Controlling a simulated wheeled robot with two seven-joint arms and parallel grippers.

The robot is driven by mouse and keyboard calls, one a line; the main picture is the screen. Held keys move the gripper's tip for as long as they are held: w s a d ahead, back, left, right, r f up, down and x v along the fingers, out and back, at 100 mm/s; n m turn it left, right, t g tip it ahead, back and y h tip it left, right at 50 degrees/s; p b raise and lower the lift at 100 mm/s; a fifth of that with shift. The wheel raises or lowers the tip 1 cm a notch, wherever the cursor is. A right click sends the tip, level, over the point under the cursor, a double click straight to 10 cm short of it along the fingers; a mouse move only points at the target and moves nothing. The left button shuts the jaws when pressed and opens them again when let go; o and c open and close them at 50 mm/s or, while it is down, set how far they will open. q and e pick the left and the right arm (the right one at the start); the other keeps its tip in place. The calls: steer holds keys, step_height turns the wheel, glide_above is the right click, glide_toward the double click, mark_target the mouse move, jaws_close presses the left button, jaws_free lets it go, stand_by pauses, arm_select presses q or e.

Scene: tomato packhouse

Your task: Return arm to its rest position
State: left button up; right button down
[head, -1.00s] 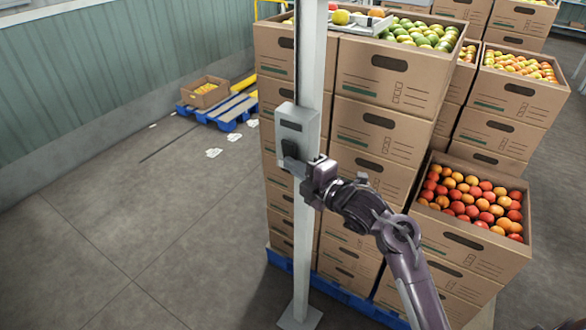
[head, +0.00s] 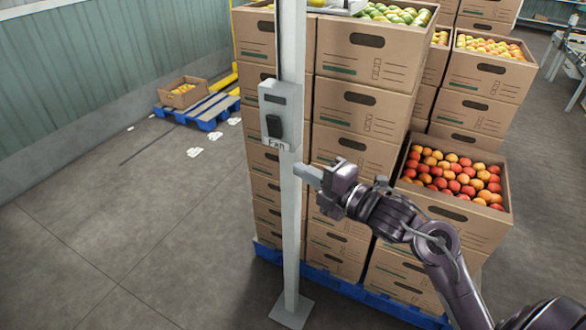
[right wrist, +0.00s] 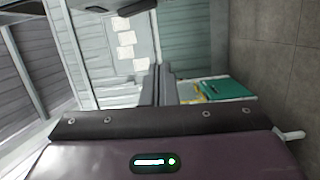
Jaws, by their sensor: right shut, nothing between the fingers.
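My right arm reaches in from the lower right of the head view. Its gripper (head: 308,174) is shut and empty, pointing left, just below and right of a grey switch box labelled "Fan" (head: 281,96). The box has a dark rocker switch (head: 274,126) and is mounted on a pale upright post (head: 291,225). The gripper appears apart from the switch; its depth to the post is hard to judge. In the right wrist view the shut fingers (right wrist: 164,84) show at the middle. My left gripper is not in view.
Stacked cardboard boxes (head: 361,100) stand on a blue pallet (head: 330,280) close behind the post and my arm. An open box of red and orange tomatoes (head: 455,215) is at right. Another blue pallet (head: 208,115) lies by the wall. The floor at left (head: 110,240) is mostly clear.

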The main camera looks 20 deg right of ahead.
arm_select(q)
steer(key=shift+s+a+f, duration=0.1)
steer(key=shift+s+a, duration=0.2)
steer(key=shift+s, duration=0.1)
arm_select(e)
steer(key=shift+d, duration=0.2)
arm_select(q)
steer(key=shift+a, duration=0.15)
